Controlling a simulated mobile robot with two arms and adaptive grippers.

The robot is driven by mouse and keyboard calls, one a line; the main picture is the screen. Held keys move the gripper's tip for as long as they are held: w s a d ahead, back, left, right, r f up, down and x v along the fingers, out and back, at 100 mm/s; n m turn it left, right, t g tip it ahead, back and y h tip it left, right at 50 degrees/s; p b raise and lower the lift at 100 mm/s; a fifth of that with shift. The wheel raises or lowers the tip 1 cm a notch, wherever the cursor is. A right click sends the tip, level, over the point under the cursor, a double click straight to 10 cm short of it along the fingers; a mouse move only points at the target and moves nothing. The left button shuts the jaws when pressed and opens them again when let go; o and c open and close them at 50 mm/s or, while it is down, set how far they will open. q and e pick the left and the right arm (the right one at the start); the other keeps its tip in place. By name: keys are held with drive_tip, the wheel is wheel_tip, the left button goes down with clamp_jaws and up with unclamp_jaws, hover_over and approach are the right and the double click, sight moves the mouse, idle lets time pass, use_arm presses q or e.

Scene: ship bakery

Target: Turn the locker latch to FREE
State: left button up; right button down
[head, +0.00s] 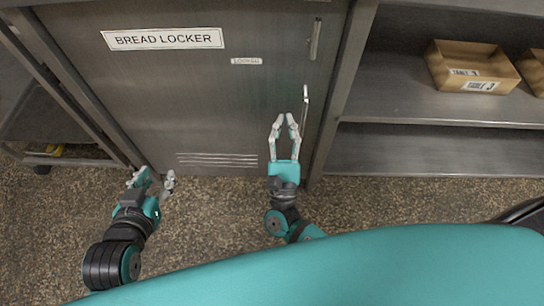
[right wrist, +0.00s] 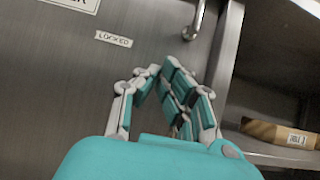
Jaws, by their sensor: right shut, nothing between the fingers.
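The grey metal bread locker door (head: 200,110) fills the middle of the head view. A small label reading LOCKED (head: 246,61) is on it and also shows in the right wrist view (right wrist: 113,39). A thin, pale upright piece (head: 305,95), which looks like the latch, stands below the door handle; my fingers seem to hide it in the right wrist view. My right gripper (head: 284,118) is shut and empty, just left of this piece; I cannot tell whether they touch. My left gripper (head: 157,177) is open and empty, low at the door's left.
A vertical door handle (head: 315,40) is above the latch and shows in the right wrist view (right wrist: 196,20). A frame post (head: 340,90) separates the door from shelves holding cardboard boxes (head: 470,66). Speckled floor (head: 400,205) lies below.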

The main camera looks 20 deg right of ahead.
drive_tip(key=a+f+n+g+y+p, duration=0.1)
drive_tip(key=f+n+g+y+p, duration=0.2)
drive_tip(key=n, duration=0.7)
drive_tip(key=s+a+f+n+g+y+p, duration=0.1)
drive_tip(key=a+f+n+g+y+p, duration=0.1)
drive_tip(key=f+n+y+p, duration=0.5)
drive_tip(key=f+n+p, duration=0.1)
drive_tip(key=n, duration=0.2)
drive_tip(key=shift+f+n+g, duration=0.3)
drive_tip(key=shift+g, duration=0.1)
drive_tip(key=shift+a, duration=0.15)
